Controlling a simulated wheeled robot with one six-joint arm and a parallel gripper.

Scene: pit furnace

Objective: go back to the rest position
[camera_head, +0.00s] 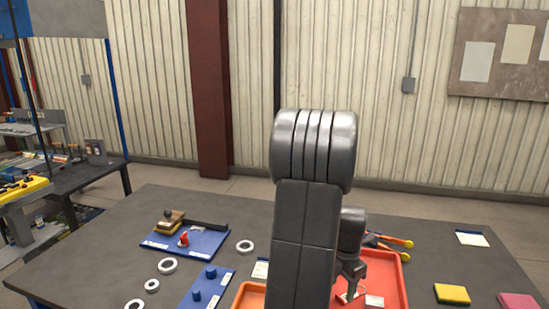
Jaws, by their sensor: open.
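My arm rises through the middle of the view, with its thick dark elbow standing high above the dark table (120,238). It bends over so that my gripper (351,292) points down over the red tray (402,275). The gripper is small in the picture and partly behind my arm. Its jaws are open, and I see nothing held between them. Small pale pieces lie in the tray close to the fingers. The arm hides part of the tray and the table.
Blue boards (205,243) with parts and several pale rings (245,247) lie left of my arm. An orange tray (248,297) shows at the front. Orange-handled tools (395,242) lie at the red tray's back edge. A yellow block (452,294) and pink block (518,301) lie right.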

